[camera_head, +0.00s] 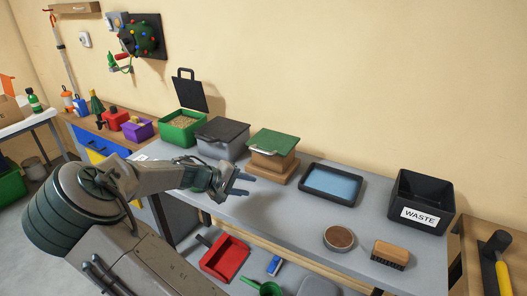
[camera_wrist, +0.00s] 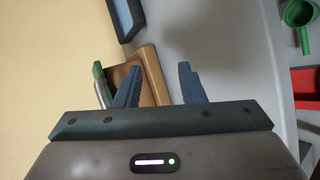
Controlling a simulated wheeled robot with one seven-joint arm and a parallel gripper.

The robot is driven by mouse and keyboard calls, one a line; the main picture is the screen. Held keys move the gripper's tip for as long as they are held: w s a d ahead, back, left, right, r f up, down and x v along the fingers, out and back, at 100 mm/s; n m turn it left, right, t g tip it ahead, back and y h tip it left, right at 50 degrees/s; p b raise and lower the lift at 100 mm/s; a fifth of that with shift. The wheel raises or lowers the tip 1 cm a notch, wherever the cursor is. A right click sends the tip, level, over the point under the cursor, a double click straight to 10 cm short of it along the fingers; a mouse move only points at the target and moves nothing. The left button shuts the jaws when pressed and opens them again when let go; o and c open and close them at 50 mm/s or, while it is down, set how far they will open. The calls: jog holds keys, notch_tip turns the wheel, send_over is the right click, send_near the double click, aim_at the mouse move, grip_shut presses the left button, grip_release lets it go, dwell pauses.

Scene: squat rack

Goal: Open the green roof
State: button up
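The green roof (camera_head: 273,143) lies closed on a tan wooden box (camera_head: 271,163), with a pale strip along its front edge. The box stands on the grey bench against the wall. My gripper (camera_head: 243,184) is in front of the box and left of its front corner, apart from the roof. In the wrist view, my gripper (camera_wrist: 159,69) has its two blue fingers spread with nothing between them. There, the roof's green edge (camera_wrist: 98,69) and the tan box (camera_wrist: 151,75) show beyond the left finger. Most of the roof is out of that view.
A grey bin with a dark lid (camera_head: 222,132) stands close left of the box. A blue tray (camera_head: 331,184) lies to its right. A black waste bin (camera_head: 420,200), a brush (camera_head: 390,254) and a round tin (camera_head: 338,239) are further right. A red dustpan (camera_head: 225,257) is below the bench.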

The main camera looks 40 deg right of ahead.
aim_at(257, 152)
jog(key=w+r+n+t+h, duration=0.2)
jog(key=w+r+h, duration=0.3)
jog(key=w+r, duration=0.15)
jog(key=d, duration=0.4)
jog(key=d+f+p, duration=0.1)
jog(key=d, duration=0.3)
jog(key=d+f+p, duration=0.1)
jog(key=d, duration=0.3)
jog(key=shift+d+f, duration=0.2)
jog(key=shift+d, duration=0.15)
jog(key=shift+c, duration=0.4)
